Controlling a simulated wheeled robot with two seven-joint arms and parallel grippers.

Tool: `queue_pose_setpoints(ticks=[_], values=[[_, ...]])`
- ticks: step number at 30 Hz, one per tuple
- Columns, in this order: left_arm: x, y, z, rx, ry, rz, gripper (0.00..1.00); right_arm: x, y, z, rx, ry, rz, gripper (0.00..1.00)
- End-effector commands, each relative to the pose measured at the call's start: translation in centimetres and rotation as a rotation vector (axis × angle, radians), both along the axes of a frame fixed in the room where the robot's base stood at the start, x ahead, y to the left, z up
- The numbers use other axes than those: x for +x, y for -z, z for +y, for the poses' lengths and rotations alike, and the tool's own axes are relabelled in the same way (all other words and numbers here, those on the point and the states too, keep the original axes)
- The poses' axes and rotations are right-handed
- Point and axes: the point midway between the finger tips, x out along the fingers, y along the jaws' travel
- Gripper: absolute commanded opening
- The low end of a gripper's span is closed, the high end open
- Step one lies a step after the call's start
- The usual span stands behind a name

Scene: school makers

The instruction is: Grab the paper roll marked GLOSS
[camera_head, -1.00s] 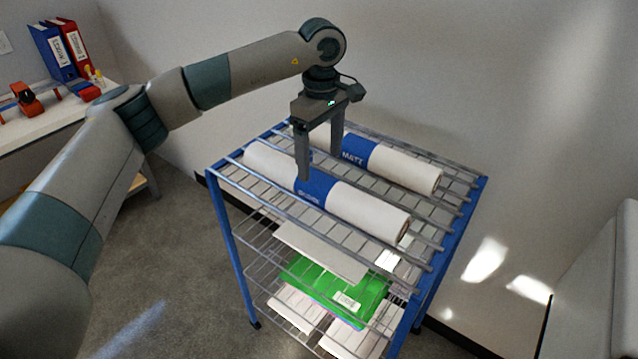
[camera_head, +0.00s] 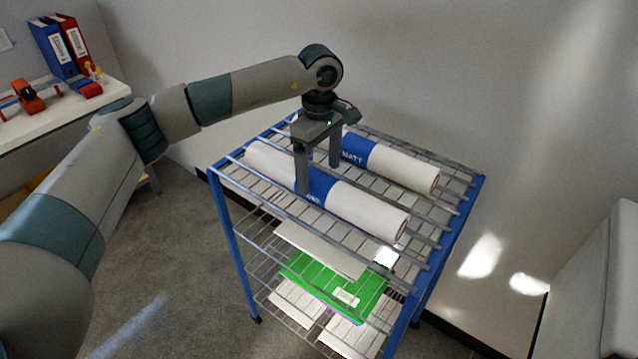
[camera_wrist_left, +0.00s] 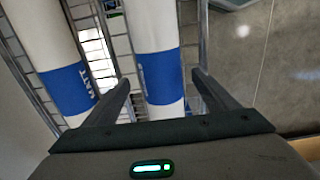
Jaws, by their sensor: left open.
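Two white paper rolls with blue bands lie side by side on the top shelf of a blue-framed wire rack (camera_head: 232,216). The nearer roll (camera_head: 368,208) has a band whose lettering is mostly hidden by a finger; it also shows in the left wrist view (camera_wrist_left: 155,28). The far roll (camera_head: 405,168) reads MATT, and it shows at the left of the wrist view (camera_wrist_left: 42,30). My left gripper (camera_head: 318,177) is open, pointing down, with its fingers on either side of the nearer roll at its band. In the wrist view the band lies between the fingertips (camera_wrist_left: 163,88). My right gripper is out of view.
Lower shelves hold a green pack (camera_head: 335,285) and white paper stacks. A white table (camera_head: 70,110) with binders and small orange items stands at the left. A wall is close behind the rack. Grey floor is open at the front left.

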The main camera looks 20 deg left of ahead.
Motion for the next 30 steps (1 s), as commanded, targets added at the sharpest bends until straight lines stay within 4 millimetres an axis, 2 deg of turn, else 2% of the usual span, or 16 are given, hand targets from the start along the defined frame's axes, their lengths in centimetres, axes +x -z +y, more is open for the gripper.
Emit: queue_pose_setpoints(ticks=[1,3,9,14,23,30], values=[[-0.2,0.3,0.1,0.002,0.0,0.005,0.8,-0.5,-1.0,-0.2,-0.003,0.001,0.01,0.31],[-0.2,1.3,0.1,0.0,0.0,0.004,0.8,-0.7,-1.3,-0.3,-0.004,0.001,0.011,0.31],[-0.1,2.8,0.1,0.0,0.0,0.001,0.8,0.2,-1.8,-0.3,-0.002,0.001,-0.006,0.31],[-0.1,2.9,0.1,0.0,0.0,0.001,0.8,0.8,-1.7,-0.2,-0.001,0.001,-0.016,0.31],[-0.1,2.9,0.1,0.0,0.0,0.001,0.8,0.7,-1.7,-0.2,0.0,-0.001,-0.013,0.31],[-0.1,2.9,0.0,0.0,0.0,0.001,0.23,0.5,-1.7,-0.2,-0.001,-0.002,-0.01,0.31]])
